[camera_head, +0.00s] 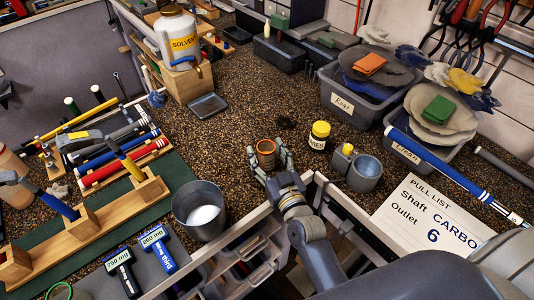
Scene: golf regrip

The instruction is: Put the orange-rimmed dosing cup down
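The orange-rimmed dosing cup (265,147) is small and dark inside. It is upright, near the front middle of the speckled brown counter. My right gripper (267,158) reaches up from the lower right, with one finger at each side of the cup. The fingers look closed on the cup's sides, and they hide part of its lower wall. Whether the cup's base touches the counter cannot be told from this view. My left gripper is not in view.
A yellow-capped jar (319,136) and a grey holder (363,174) stand to the right. A metal bucket (187,207) stands front left. A rag bin (343,105) is at back right. Bare counter (240,110) lies behind the cup.

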